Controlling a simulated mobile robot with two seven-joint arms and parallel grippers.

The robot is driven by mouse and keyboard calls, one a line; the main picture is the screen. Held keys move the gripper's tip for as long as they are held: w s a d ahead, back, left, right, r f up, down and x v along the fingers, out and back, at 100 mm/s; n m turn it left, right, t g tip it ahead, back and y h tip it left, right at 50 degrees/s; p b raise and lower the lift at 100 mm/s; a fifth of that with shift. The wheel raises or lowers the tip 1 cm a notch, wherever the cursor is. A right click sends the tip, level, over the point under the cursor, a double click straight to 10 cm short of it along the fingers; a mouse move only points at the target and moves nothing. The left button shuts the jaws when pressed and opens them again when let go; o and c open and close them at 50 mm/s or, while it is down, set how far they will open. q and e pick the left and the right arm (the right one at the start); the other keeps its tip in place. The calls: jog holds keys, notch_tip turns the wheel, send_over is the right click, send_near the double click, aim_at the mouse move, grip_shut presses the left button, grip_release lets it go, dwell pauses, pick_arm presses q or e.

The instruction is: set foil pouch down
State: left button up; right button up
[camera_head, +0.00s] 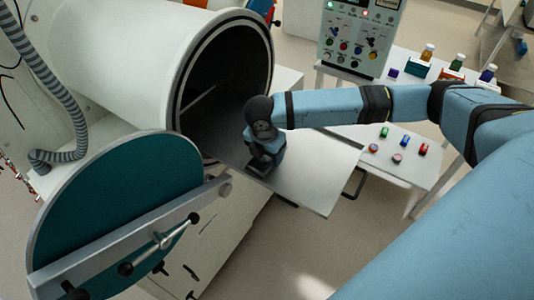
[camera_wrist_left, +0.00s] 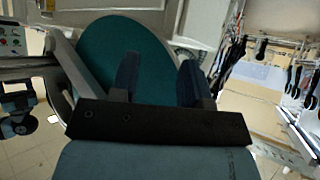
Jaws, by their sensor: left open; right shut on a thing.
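My right gripper (camera_head: 262,166) is low over the flat grey metal tray (camera_head: 308,184), close to the mouth of the round chamber. It is shut on the foil pouch, which the hand and wrist hide from the head camera. I cannot tell whether the pouch touches the tray. My left gripper (camera_wrist_left: 158,82) is open and empty in the left wrist view, its two dark fingers apart in front of the teal round door. It does not show in the head view.
The white cylindrical chamber (camera_head: 135,55) opens behind the tray. Its teal door (camera_head: 115,205) hangs open at front left. A control panel (camera_head: 360,35) stands at the back. A white side table (camera_head: 415,140) holds coloured vials and small parts. The tray's right part is clear.

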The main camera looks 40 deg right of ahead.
aim_at(263, 159)
jog(key=shift+f, duration=0.5)
jog(key=o, duration=1)
jog(key=shift+f, duration=0.1)
jog(key=r, duration=0.4)
jog(key=a+r+b, duration=0.1)
jog(key=r, duration=0.7)
jog(key=shift+s+a+r, duration=0.1)
jog(key=shift+s+a, duration=0.25)
